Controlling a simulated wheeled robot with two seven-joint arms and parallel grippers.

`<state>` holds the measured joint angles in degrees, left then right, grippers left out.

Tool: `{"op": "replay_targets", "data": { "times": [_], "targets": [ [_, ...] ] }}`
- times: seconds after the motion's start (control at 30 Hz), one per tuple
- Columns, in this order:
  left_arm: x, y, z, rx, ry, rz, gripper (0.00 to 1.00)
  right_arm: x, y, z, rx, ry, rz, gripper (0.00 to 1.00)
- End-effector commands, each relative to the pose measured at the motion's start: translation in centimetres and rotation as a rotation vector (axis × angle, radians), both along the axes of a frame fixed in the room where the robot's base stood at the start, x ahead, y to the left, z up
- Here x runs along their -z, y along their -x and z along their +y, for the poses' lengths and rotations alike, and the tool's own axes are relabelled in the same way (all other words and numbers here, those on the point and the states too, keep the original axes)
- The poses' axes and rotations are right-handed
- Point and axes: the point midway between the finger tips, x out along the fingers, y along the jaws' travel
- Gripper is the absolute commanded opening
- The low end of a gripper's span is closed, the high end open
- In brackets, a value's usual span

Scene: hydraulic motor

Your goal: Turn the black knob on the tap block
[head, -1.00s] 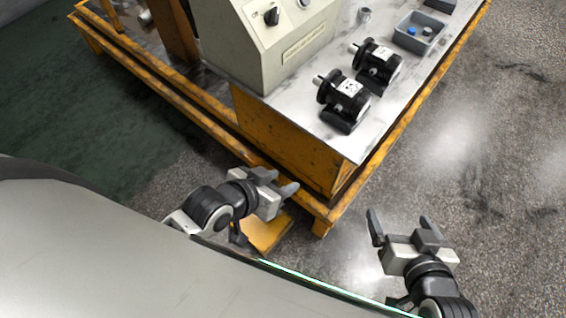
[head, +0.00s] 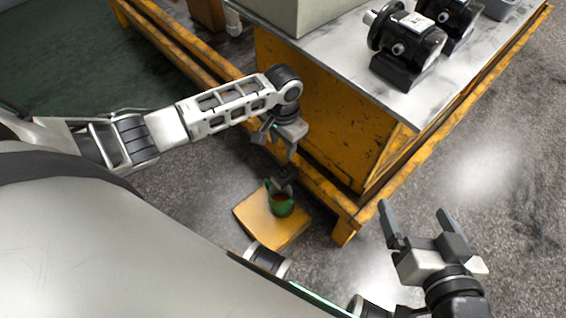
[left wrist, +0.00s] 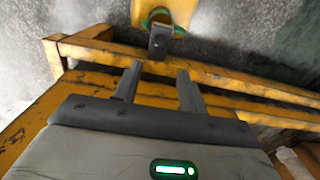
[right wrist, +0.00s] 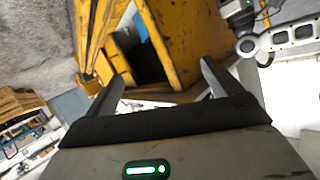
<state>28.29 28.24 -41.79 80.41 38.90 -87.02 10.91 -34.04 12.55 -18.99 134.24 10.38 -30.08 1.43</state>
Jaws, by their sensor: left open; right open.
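The tap block appears to be a small green body (head: 281,204) on an orange-yellow board low beside the bench; its fine shape is hard to tell. A dark knob-like part (head: 284,180) sits at its upper side. In the left wrist view the green part (left wrist: 158,17) and the dark part (left wrist: 160,42) show just beyond the fingertips. My left gripper (head: 275,148) is open and empty, reaching down above the knob, apart from it as far as I can see. My right gripper (head: 414,210) is open and empty, right of the bench's corner.
The orange board (head: 258,222) bears the tap block. The bench's yellow frame rail (head: 335,192) runs close beside my left gripper. Black motors (head: 408,45) stand on the metal bench top (head: 340,48). Open floor lies around my right gripper.

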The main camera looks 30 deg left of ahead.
Motion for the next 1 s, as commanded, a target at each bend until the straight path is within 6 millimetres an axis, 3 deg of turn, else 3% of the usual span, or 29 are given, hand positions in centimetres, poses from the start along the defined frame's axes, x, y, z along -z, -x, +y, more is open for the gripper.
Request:
{"op": "replay_targets", "data": {
  "times": [0.03, 0.2, 0.5, 0.7, 1.0],
  "targets": [
    [1.9, 0.1, 0.0, 0.001, -0.001, 0.004, 0.41, 0.2, 0.1, 0.2, -0.003, -0.012, -0.024, 0.91],
    [5.7, 0.1, 0.0, 0.0, -0.002, 0.002, 0.41, -0.6, -0.1, 0.7, -0.004, -0.093, -0.069, 0.91],
    [10.8, 0.0, 0.0, 0.002, -0.001, -0.001, 0.41, -1.5, -0.4, 1.5, -0.008, -0.249, -0.091, 0.91],
    [12.0, 0.0, -0.1, 0.002, 0.0, -0.002, 0.41, -2.1, -0.4, 1.7, -0.012, -0.295, -0.098, 0.91],
    [12.1, 0.0, -0.1, 0.002, 0.0, -0.003, 0.41, -2.3, -0.4, 1.8, -0.013, -0.302, -0.098, 0.91]
  ]
}}
